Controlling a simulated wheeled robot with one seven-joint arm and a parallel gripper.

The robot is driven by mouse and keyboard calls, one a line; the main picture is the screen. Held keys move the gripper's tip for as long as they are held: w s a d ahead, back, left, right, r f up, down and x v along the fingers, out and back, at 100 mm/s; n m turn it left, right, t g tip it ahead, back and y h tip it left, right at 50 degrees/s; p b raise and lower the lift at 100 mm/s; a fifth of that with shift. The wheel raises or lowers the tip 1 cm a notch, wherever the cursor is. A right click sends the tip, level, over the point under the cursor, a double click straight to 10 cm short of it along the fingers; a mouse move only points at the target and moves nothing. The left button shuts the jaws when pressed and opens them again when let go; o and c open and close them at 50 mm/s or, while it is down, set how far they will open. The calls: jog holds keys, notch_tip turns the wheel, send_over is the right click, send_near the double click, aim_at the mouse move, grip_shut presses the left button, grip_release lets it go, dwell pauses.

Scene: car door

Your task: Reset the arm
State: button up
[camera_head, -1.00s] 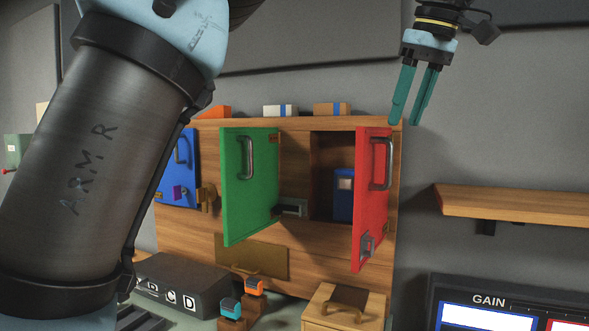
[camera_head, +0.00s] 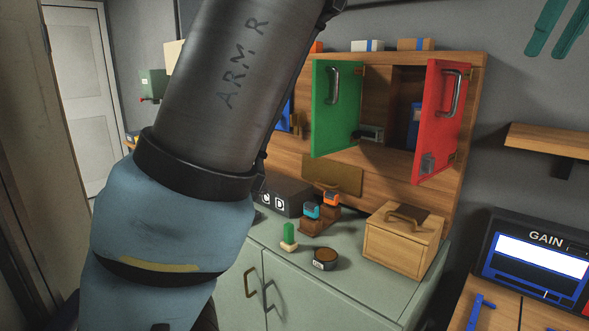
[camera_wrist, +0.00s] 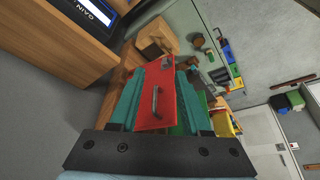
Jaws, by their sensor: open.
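My gripper (camera_head: 549,50) is at the upper right of the head view, with only its teal fingers showing against the grey wall. In the wrist view its two fingers (camera_wrist: 160,75) are spread apart with nothing held between them. The red door (camera_head: 442,115) stands swung open on the wooden cabinet, left of and below the fingers. In the wrist view the red door (camera_wrist: 157,100) shows beyond and between the fingers, apparently apart from them. The green door (camera_head: 336,110) also stands open. My large arm link covers the left middle of the head view and hides part of the cabinet.
A wooden shelf (camera_head: 548,141) juts from the wall below the fingers. A GAIN panel (camera_head: 540,262) stands at lower right. A wooden box (camera_head: 402,238) and small blocks sit on the grey-green counter (camera_head: 355,287). The wall between gripper and shelf is bare.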

jog(key=w+a+f+m+g, duration=0.2)
jog(key=w+a+f, duration=1.7)
jog(key=f, duration=0.1)
jog(key=s+a+f, duration=0.2)
jog(key=a+f, duration=0.4)
jog(key=a, duration=0.3)
jog(key=s+a+f, duration=0.3)
jog(key=a+f, duration=0.3)
jog(key=a, duration=0.3)
jog(key=s+a+f+g, duration=0.1)
jog(key=s+a+f, duration=0.1)
jog(key=a+f, duration=0.4)
jog(key=a, duration=0.3)
jog(key=shift+s+n, duration=0.15)
jog(key=shift+n, duration=0.25)
